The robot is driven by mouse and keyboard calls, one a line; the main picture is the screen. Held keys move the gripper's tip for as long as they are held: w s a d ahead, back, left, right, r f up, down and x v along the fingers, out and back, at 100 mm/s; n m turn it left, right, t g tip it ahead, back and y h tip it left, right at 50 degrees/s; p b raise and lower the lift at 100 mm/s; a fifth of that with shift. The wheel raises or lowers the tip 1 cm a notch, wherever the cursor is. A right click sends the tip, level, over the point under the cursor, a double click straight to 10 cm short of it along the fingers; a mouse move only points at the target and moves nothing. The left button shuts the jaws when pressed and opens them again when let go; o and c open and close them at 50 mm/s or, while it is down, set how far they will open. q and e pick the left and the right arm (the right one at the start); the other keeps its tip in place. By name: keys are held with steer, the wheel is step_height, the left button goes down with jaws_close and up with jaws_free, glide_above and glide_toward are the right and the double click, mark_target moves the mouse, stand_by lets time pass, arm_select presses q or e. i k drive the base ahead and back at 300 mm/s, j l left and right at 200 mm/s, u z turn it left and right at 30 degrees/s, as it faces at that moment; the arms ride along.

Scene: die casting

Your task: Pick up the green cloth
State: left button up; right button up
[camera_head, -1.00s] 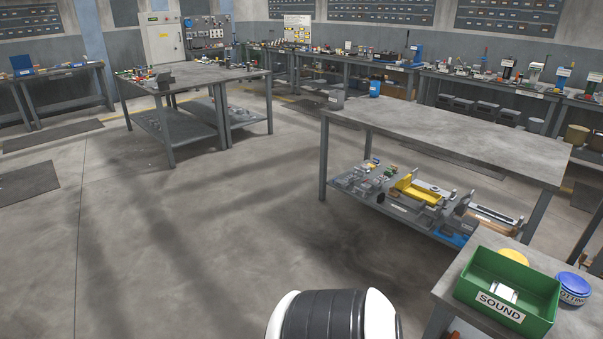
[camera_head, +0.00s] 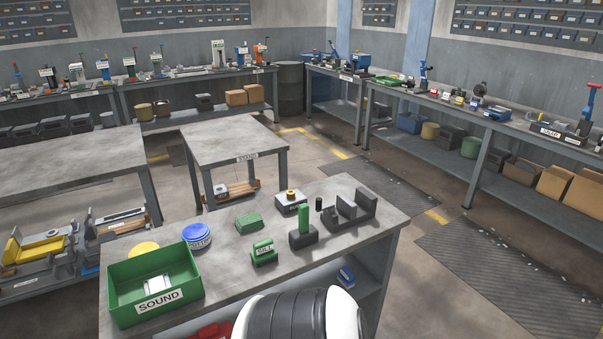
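A small flat green block-like piece (camera_head: 249,221), which looks like a folded cloth, lies on the near workbench (camera_head: 215,274) just right of a blue-lidded tub. A second green item with a white label (camera_head: 264,253) sits in front of it, closer to me. I cannot tell for sure from its look whether this one is cloth too. Neither of my grippers is in view; only a black and white part of my own body shows at the bottom edge.
On the near bench, a green bin marked SOUND (camera_head: 154,284) stands left, beside the blue-lidded tub (camera_head: 196,236) and a yellow disc (camera_head: 143,248). Dark metal blocks (camera_head: 348,209) stand right, near an upright green piece (camera_head: 303,219). A smaller table (camera_head: 232,141) stands behind.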

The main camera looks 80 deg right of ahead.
mark_target(244, 224)
steer(key=z, duration=2.25)
steer(key=i+l, duration=0.25)
